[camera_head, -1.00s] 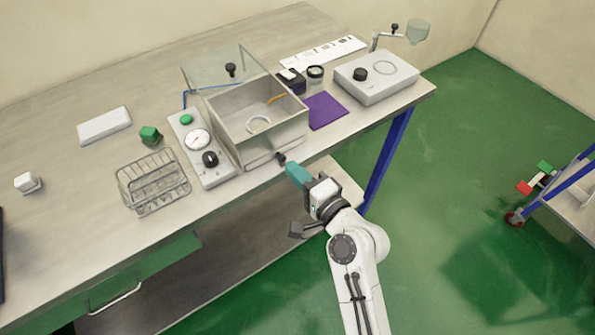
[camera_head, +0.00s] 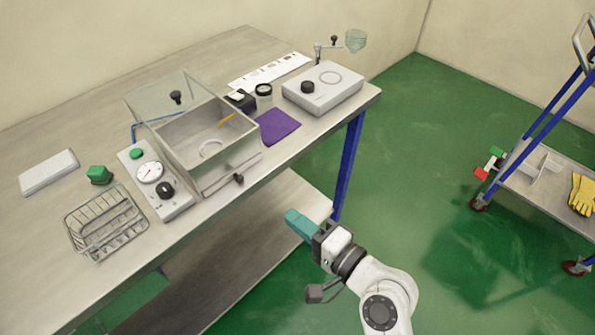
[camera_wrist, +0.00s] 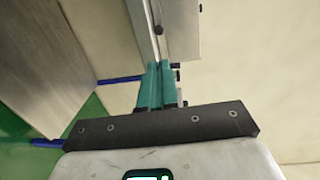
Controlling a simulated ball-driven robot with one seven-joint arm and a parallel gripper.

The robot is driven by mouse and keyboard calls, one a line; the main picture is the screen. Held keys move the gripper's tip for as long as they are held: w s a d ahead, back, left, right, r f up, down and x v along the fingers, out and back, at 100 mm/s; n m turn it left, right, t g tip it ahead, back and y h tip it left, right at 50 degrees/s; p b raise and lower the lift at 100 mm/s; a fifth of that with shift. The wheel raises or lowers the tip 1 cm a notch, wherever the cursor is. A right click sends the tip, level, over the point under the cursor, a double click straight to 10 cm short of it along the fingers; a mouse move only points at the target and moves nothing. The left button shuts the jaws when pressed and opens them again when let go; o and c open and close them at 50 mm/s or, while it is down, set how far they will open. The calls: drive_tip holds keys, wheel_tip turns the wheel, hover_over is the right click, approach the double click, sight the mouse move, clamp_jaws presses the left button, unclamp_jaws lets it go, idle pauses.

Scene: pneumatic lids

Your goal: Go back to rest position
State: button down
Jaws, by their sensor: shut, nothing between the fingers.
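My gripper (camera_head: 291,217) has teal fingers and shows in the head view in front of the bench's front edge, over the open space beside the lower shelf. The fingers are closed together with nothing between them. In the wrist view the teal fingers (camera_wrist: 156,85) point up the picture, toward the bench front. The clear box (camera_head: 225,160) stands on the bench with its lid (camera_head: 165,95) raised. A black knob (camera_head: 239,179) sits low on the front of the box. My gripper is apart from the box and the bench.
The steel bench (camera_head: 60,140) carries a wire rack (camera_head: 105,222), a gauge panel (camera_head: 150,172), a purple pad (camera_head: 277,126) and a grey device (camera_head: 322,88). A blue leg (camera_head: 348,165) stands behind my gripper. A trolley (camera_head: 545,180) is at the right. Green floor between is clear.

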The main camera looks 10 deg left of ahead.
drive_tip(key=s+d+f+n+g+h, duration=0.2)
drive_tip(key=s+d+f+n+h, duration=0.25)
drive_tip(key=d, duration=0.45)
drive_tip(key=s+d+f+n+g+h, duration=0.1)
drive_tip(key=s+d+f+g+h, duration=0.1)
drive_tip(key=s+d+f+h, duration=0.45)
drive_tip(key=s+d+f+g+h, duration=0.1)
drive_tip(key=s+d+g, duration=0.1)
drive_tip(key=s+d, duration=0.4)
drive_tip(key=s+d+f+n+g+h, duration=0.1)
drive_tip(key=s+d+g+h, duration=0.1)
drive_tip(key=s+d, duration=0.4)
drive_tip(key=d+g, duration=0.1)
drive_tip(key=d, duration=0.2)
drive_tip(key=shift+s+d+f, duration=0.2)
drive_tip(key=shift+d+f, duration=0.05)
drive_tip(key=shift+d, duration=0.15)
